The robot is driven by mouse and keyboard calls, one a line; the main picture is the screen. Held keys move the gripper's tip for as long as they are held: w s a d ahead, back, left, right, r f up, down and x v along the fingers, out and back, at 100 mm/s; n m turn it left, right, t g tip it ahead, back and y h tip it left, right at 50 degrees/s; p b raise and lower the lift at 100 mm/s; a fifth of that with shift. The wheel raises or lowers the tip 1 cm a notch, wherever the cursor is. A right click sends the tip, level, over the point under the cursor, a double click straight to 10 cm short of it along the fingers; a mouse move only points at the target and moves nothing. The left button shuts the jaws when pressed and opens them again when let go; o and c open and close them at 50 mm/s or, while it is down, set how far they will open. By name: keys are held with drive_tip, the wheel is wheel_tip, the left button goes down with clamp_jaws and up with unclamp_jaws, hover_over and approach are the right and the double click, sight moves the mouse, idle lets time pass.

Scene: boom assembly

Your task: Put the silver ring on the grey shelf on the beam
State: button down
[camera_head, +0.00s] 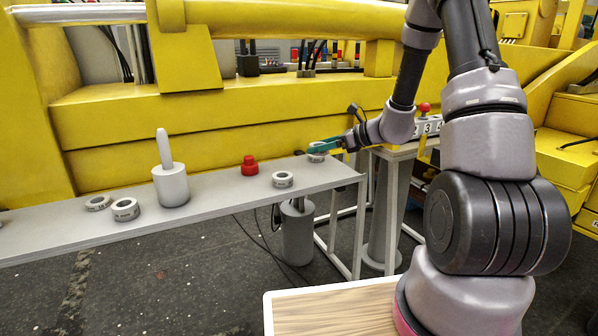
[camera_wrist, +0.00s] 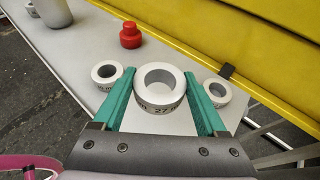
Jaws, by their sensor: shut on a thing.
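My gripper (camera_wrist: 160,100) has its teal fingers on either side of a silver-white ring (camera_wrist: 160,86) with dark lettering on its side, and is shut on it. In the head view my gripper (camera_head: 318,146) is over the right end of the grey shelf (camera_head: 225,198). Whether the held ring touches the shelf or hangs just above it I cannot tell. A similar ring (camera_wrist: 107,75) lies left of the fingers, also seen in the head view as a ring (camera_head: 283,180). Another ring (camera_wrist: 218,92) lies right of the fingers. The yellow beam (camera_head: 240,120) runs behind the shelf.
A red knobbed piece (camera_head: 250,167) and a pale cylinder with an upright pin (camera_head: 170,178) stand on the shelf. Two more rings (camera_head: 125,209) (camera_head: 98,203) lie at its left. A wooden-topped surface (camera_head: 335,310) is in front. A numbered block (camera_head: 430,127) is at right.

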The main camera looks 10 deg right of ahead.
sight(320, 176)
wheel_tip(320, 176, down, 8)
drive_tip(key=shift+r, duration=0.25)
unclamp_jaws()
drive_tip(key=shift+f, duration=0.15)
